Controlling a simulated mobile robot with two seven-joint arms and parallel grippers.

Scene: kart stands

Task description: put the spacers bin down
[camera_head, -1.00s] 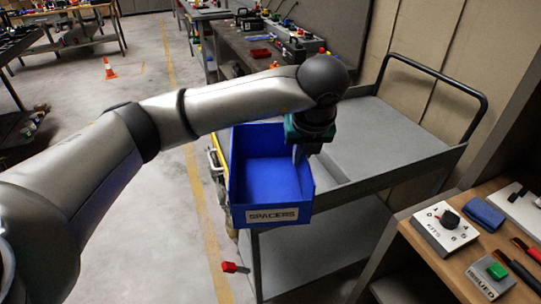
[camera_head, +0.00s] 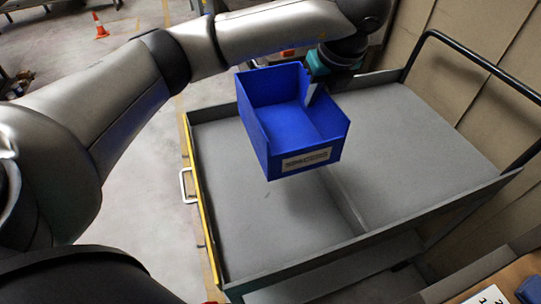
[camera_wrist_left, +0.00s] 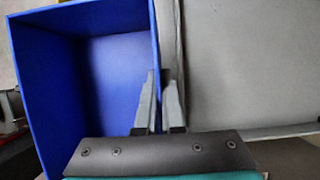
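The blue spacers bin (camera_head: 305,160) has a white label on its front and looks empty inside. It hangs tilted above the grey top of the cart (camera_head: 240,225), with a shadow on the surface below it. My left gripper (camera_head: 312,92) is shut on the bin's right wall near its back. In the left wrist view the bin (camera_wrist_left: 100,70) fills the left side, and the gripper's fingers (camera_wrist_left: 160,95) sit on either side of the wall. My right gripper is not in view.
The cart top has a raised rim, a yellow left edge (camera_head: 203,215) and a black push handle (camera_head: 480,62) at the right. The surface around and under the bin is clear. A wooden bench (camera_head: 520,280) is at the lower right. An orange cone (camera_head: 100,27) stands far left.

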